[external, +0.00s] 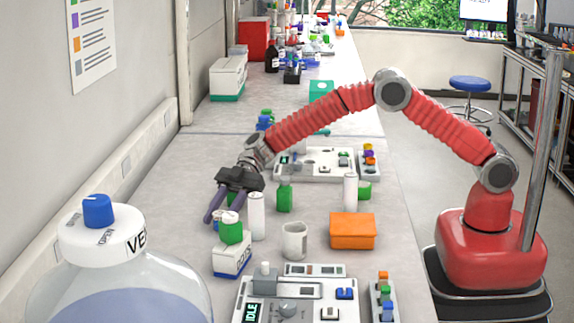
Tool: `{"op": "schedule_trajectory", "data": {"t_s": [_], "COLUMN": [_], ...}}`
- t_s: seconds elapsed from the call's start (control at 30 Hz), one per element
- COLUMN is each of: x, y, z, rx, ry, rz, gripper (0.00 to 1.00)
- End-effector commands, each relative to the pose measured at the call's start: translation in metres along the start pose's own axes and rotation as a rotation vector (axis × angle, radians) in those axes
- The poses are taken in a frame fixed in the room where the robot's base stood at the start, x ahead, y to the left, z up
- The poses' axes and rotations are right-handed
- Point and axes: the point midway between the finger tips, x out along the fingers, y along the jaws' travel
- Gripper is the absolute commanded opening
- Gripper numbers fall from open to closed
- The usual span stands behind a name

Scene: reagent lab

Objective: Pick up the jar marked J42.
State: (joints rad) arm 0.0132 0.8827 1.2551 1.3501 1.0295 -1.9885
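No marking J42 is legible on any container, so I cannot tell which one is that jar. My gripper (221,205) points down over the left side of the bench, with its two purple fingers apart and nothing visible between them. Just below and in front of it, a green jar with a pale top (231,232) is on or just behind a small white box (232,257). A white cylinder (257,217) stands right of the gripper. Further right are a green bottle (285,196), another white cylinder (350,192) and a low green container (364,191).
A white beaker (294,241) and an orange box (352,231) stand mid-bench. A device reading IDLE (285,298) is at the front, and another device (318,163) lies behind. A large blue-capped bottle (115,265) fills the lower left. Bare bench (170,205) shows left of the gripper.

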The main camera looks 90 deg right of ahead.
Motion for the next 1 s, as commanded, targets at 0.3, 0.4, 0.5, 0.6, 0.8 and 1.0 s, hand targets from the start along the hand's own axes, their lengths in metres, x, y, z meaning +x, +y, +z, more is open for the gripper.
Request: {"op": "schedule_trajectory", "data": {"t_s": [0.3, 0.4, 0.5, 0.6, 0.8, 1.0], "x": [0.0, 0.0, 0.0, -0.001, -0.009, -0.024], "y": [0.0, 0.0, 0.0, 0.0, 0.0, 0.0], "z": [0.0, 0.0, 0.0, -0.002, -0.018, -0.049], "rx": [0.0, 0.0, 0.0, -0.001, -0.003, -0.004], "ry": [0.0, 0.0, 0.0, 0.0, 0.002, 0.002], "rz": [0.0, 0.0, 0.0, 0.0, 0.001, 0.001], "gripper": [0.1, 0.09, 0.09, 0.09, 0.09, 0.09]}}
